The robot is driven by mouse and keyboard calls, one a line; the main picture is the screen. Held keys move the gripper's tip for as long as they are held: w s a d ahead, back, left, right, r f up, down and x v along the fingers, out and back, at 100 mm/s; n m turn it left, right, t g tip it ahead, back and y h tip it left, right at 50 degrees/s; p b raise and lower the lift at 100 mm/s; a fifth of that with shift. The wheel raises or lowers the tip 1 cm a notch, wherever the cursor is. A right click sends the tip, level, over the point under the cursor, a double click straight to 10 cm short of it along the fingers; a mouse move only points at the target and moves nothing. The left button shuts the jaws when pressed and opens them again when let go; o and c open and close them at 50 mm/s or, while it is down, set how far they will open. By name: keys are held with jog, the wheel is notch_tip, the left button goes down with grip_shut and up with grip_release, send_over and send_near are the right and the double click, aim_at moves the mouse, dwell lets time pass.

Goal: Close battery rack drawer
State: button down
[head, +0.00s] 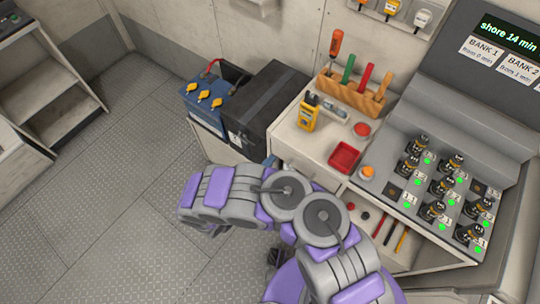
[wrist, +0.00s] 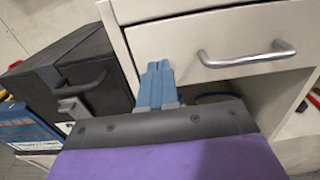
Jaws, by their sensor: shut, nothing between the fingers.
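My gripper (wrist: 157,84) has its blue fingers together and empty in the wrist view. It points toward a white cabinet, below and left of a white drawer front (wrist: 215,38) with a metal bar handle (wrist: 247,54). It looks apart from the handle. In the head view only a bit of blue fingertip (head: 270,161) shows past my arm, by the cabinet front. A blue battery (head: 204,102) with yellow caps stands beside a black box (head: 273,103), left of the cabinet. I cannot tell which part is the battery rack drawer. My arm hides much of the cabinet's lower front.
The cabinet top holds a wooden tool rack (head: 354,95), a yellow meter (head: 308,113) and a red tray (head: 345,157). A sloped switch panel (head: 440,185) stands at right. An open compartment holds tools (head: 389,226). The metal floor (head: 110,200) at left is clear.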

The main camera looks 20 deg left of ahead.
jog(key=a+p+v, duration=0.1)
jog(key=p+v, duration=0.1)
jog(key=v, duration=0.8)
jog(key=shift+a+f, duration=0.2)
jog(key=shift+a, duration=0.1)
